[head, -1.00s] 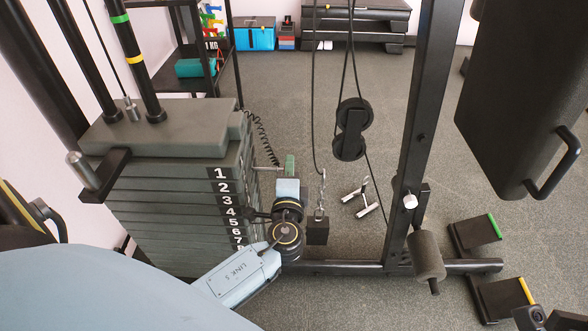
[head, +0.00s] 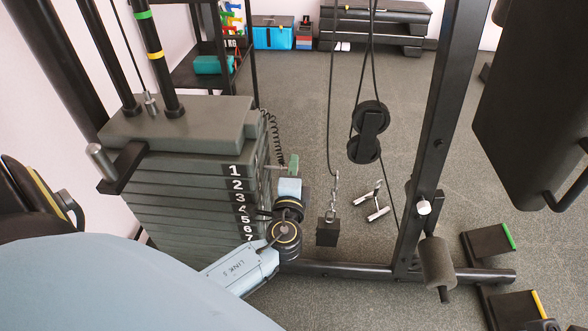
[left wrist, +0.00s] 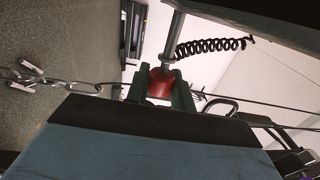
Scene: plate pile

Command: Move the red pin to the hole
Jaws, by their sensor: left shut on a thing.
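My left gripper (head: 293,163) is beside the right face of the weight stack (head: 175,190), near the plate marked 1. Its green fingers are shut on the red pin (left wrist: 160,84); the red head sits between both fingers in the left wrist view. The pin's metal shaft (left wrist: 174,40) points away from the fingers, and in the head view it points left at the stack. The pin's red head is hidden by the fingers in the head view. I cannot tell whether the shaft's tip is inside a hole. My right gripper is not in view.
A black coiled cord (left wrist: 210,46) hangs near the pin's shaft. A chain with a black block (head: 327,232) hangs right of my left wrist. A black upright (head: 433,150) and pulleys (head: 368,130) stand farther right. The floor (head: 300,100) behind is open.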

